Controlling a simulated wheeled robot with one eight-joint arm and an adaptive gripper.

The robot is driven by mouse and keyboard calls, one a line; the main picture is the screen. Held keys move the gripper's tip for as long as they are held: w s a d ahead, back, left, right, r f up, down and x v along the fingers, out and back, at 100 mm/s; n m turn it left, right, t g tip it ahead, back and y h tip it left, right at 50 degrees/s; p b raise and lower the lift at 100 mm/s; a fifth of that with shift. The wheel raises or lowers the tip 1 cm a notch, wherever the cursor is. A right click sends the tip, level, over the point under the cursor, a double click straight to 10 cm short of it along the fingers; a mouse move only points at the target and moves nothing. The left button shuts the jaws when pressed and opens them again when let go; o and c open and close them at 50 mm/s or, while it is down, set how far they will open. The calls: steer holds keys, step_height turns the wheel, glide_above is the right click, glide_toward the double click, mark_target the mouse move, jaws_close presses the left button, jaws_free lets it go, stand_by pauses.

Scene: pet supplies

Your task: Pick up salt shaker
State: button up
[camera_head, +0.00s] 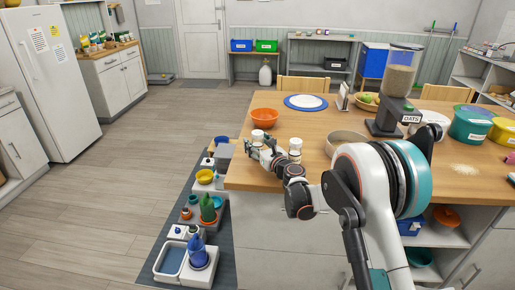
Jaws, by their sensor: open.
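Two small white shaker-like containers stand upright near the left corner of the wooden table (315,122). Their labels are too small to read, so I cannot tell which is the salt shaker. The left white shaker (258,135) is right behind my gripper, and its lower part is partly hidden. The right white shaker (295,145) stands just right of my gripper, behind my wrist. My gripper (259,147) is open and reaches in low over the table corner. I cannot tell whether its fingers touch the left shaker.
An orange bowl (265,117) stands behind the left shaker. A blue-rimmed plate (306,102), a beige bowl (346,142) and an oats dispenser (397,85) are farther back or right. Pet feeders and bowls stand on a dark mat (221,262) on the floor left of the table.

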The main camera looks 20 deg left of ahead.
steer(key=c, duration=1.3)
